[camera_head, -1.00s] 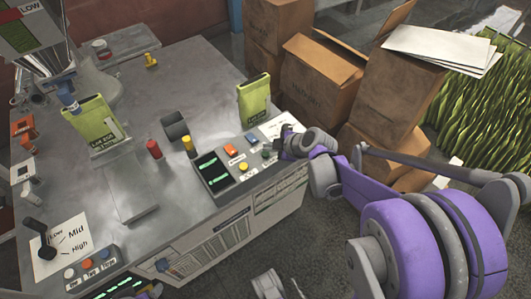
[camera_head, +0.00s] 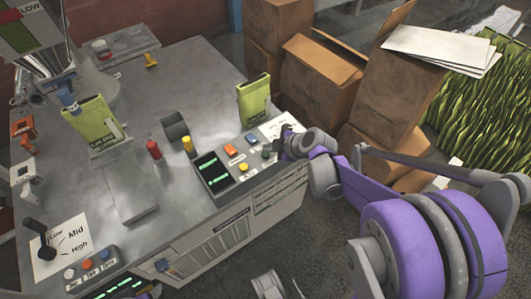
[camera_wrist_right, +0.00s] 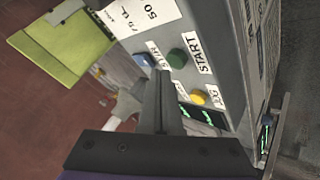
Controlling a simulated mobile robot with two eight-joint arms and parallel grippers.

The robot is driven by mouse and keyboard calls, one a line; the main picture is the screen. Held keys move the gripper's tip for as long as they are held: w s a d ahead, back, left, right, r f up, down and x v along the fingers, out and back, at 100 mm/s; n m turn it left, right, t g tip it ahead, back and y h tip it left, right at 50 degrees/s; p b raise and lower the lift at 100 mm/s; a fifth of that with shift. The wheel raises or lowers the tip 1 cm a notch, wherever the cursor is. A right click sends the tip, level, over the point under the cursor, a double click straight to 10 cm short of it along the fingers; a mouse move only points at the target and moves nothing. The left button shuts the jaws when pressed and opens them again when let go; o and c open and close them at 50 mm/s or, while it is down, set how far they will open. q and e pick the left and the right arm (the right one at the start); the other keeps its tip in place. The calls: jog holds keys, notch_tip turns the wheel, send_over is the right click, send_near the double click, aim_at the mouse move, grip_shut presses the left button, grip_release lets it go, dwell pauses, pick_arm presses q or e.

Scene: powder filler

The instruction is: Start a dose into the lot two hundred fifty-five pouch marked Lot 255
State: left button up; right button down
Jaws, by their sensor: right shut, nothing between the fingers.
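A lime-green pouch (camera_head: 95,122) stands under the filler nozzle (camera_head: 68,95) at the left of the metal table. A second green pouch (camera_head: 252,103) stands near the right edge; I cannot read the lot marks surely. My right gripper (camera_head: 284,146) is at the far end of the right control panel (camera_head: 219,186). In the right wrist view its fingers (camera_wrist_right: 164,82) are shut and empty, pointing at the buttons. The green button (camera_wrist_right: 177,58) beside the START label and a blue button (camera_wrist_right: 145,61) lie close to the fingertips; contact is unclear. My left gripper is not visible.
A lever (camera_head: 36,227) stands on a Low/Mid/High card (camera_head: 72,246) at the front left, near another button panel (camera_head: 92,270). Red (camera_head: 153,149) and yellow (camera_head: 188,144) posts stand mid-table. Cardboard boxes (camera_head: 318,78) stand behind my right arm.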

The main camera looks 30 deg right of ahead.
aim_at(269, 155)
jog(key=shift+f, duration=0.15)
dwell(0.5)
jog(key=shift+f, duration=0.3)
jog(key=shift+f+b, duration=0.35)
jog(key=shift+f, duration=0.05)
dwell(0.6)
dwell(0.3)
jog(key=shift+r+p, duration=0.75)
jog(key=shift+r, duration=0.1)
jog(key=shift+r, duration=0.1)
notch_tip(269, 155, up, 5)
jog(key=p, duration=0.4)
